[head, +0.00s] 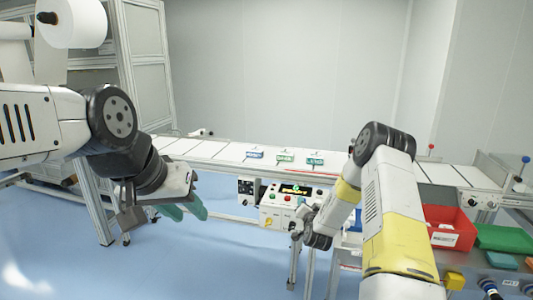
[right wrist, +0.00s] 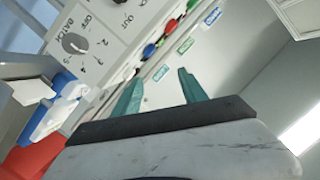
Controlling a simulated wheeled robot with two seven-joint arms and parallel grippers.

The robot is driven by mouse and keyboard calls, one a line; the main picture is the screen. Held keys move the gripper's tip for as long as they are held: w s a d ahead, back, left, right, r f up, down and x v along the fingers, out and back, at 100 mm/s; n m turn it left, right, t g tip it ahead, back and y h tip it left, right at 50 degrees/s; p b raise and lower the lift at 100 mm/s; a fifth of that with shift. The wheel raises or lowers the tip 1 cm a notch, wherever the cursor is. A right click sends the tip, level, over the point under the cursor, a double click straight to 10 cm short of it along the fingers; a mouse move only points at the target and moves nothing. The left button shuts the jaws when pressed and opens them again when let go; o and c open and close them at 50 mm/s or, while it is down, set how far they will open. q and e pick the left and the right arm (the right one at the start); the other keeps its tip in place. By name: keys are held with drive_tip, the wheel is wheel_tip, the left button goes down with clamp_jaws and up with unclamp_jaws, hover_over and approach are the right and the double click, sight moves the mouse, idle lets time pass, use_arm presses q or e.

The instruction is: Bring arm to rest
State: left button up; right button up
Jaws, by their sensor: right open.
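My right arm comes in from the lower right in the head view, its wrist (head: 318,238) bent down in front of the control panel (head: 285,208). Its fingers are hidden there. In the right wrist view my right gripper (right wrist: 160,84) shows two teal fingers standing apart with nothing between them. The control panel also shows in that view (right wrist: 105,40), beyond the fingers. My left gripper (head: 188,209) hangs over the blue floor, left of the panel, with its two teal fingers apart and empty.
A white conveyor (head: 225,153) with several small labelled items runs behind both arms. A red bin (head: 452,228) and a green tray (head: 505,238) stand at the right, close to my right arm. A shelving frame with white rolls (head: 75,22) stands at the left. Open floor (head: 190,265) lies at the front.

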drive_tip(key=s+a+r+n+g+y, duration=0.15)
drive_tip(key=s+r, duration=0.25)
drive_tip(key=r, duration=0.4)
drive_tip(key=s+a+r+n+g, duration=0.1)
drive_tip(key=s+r+n+g, duration=0.1)
drive_tip(key=s+r, duration=0.35)
drive_tip(key=s+a+r+n+g+y, duration=0.1)
drive_tip(key=s+r+n, duration=0.1)
drive_tip(key=r, duration=0.7)
drive_tip(key=s+r+n+g, duration=0.1)
drive_tip(key=s+r+g, duration=0.1)
drive_tip(key=s, duration=1.4)
drive_tip(key=s+r+n+g, duration=0.1)
drive_tip(key=s+r+g, duration=0.2)
drive_tip(key=s, duration=1.3)
drive_tip(key=shift+s+r+n, duration=0.35)
drive_tip(key=shift+r, duration=0.2)
drive_tip(key=shift+d, duration=0.15)
